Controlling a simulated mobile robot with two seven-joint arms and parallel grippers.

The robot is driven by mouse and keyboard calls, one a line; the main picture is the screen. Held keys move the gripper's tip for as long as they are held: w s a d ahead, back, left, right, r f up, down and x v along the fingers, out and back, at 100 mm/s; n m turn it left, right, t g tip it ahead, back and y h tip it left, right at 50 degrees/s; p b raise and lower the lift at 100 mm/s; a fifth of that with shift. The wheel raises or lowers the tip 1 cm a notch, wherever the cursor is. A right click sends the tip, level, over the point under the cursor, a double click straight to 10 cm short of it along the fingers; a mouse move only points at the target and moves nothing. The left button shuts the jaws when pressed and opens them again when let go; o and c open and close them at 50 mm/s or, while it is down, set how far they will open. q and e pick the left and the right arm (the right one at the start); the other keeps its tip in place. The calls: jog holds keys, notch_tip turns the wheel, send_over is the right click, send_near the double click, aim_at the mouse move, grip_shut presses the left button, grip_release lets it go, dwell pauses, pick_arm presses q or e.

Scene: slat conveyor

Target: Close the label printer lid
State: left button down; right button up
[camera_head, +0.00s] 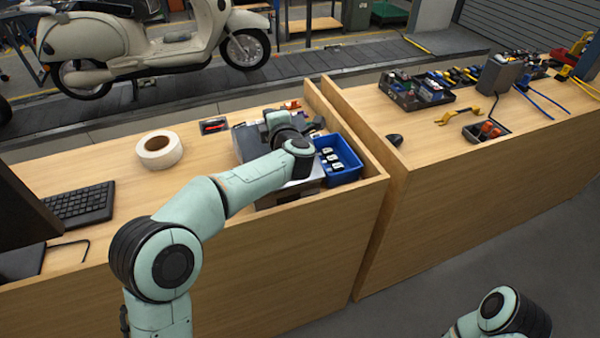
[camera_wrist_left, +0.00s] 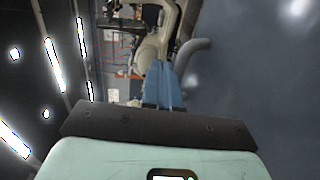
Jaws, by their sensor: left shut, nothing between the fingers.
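The label printer (camera_head: 292,194) stands near the front edge of the left wooden counter, mostly hidden behind my left arm. A grey panel that looks like its raised lid (camera_head: 240,140) shows just left of my wrist; its exact angle is hard to tell. A smooth blue-grey surface, perhaps the lid, fills the right of that view close to the fingers; contact cannot be told. My right gripper is out of view.
A blue bin (camera_head: 345,175) with small items stands right of the printer, beside the wooden divider (camera_head: 345,128). A white label roll (camera_head: 159,150), a red-and-black tool (camera_head: 213,125) and a keyboard (camera_head: 80,204) lie to the left. Counter between roll and printer is clear.

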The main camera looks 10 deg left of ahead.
pick_arm(q)
jog(key=w+a+f, duration=0.2)
jog(key=w+f, duration=0.1)
jog(key=shift+f, duration=0.25)
jog(key=shift+w+a+f, duration=0.25)
jog(key=shift+w+f, duration=0.1)
jog(key=shift+f, duration=0.2)
jog(key=shift+w+a+f, duration=0.2)
jog(key=shift+w+f, duration=0.1)
jog(key=shift+f, duration=0.2)
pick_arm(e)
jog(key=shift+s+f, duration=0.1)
